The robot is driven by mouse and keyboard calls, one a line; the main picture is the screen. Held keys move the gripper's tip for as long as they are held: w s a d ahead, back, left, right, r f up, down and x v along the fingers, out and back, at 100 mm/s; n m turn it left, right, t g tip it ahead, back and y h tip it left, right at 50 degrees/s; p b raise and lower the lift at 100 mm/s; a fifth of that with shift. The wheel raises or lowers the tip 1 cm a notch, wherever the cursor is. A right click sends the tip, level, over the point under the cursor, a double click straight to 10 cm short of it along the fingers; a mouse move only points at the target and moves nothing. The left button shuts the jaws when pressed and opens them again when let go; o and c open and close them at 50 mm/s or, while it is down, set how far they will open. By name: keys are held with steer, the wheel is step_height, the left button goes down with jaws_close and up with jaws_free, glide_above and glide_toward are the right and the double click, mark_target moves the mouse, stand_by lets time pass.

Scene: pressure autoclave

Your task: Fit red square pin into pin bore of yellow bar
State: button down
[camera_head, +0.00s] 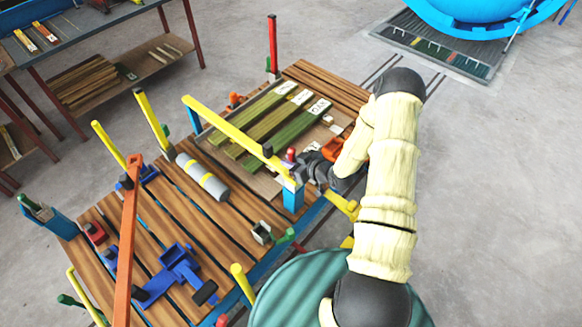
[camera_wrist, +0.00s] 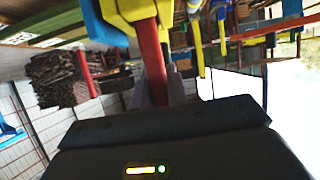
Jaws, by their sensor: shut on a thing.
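The yellow bar (camera_head: 235,130) runs slantwise above the wooden table, its near end at the blue post (camera_head: 293,198). My gripper (camera_head: 301,168) is beside that near end. In the wrist view the red square pin (camera_wrist: 152,62) stands between my two fingers (camera_wrist: 160,92), which are shut on it. The pin's far end meets a yellow piece (camera_wrist: 133,8), which looks like the bar's end, with a blue part (camera_wrist: 100,25) beside it. In the head view a small red tip (camera_head: 291,153) shows by my gripper. I cannot tell whether the pin is in the bore.
Green labelled planks (camera_head: 262,125) lie on the table behind the bar. A grey cylinder with yellow bands (camera_head: 202,177) and a blue fixture (camera_head: 177,272) lie to the left. Yellow posts (camera_head: 150,118) rise along the table edges.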

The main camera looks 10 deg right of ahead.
step_height(320, 180, down, 3)
steer(key=shift+d+r, duration=0.15)
steer(key=shift+r, duration=0.05)
steer(key=shift+w, duration=0.15)
steer(key=shift+r, duration=0.3)
steer(key=c, duration=1.5)
jaws_free()
steer(key=shift+d, duration=0.1)
steer(key=shift+o, duration=0.7)
steer(key=shift+a+r, duration=0.1)
steer(key=shift+a, duration=0.1)
steer(key=shift+s, duration=0.2)
steer(key=b+v, duration=0.3)
steer(key=v, duration=0.9)
steer(key=shift+w+r, duration=0.15)
steer(key=shift+w, duration=0.05)
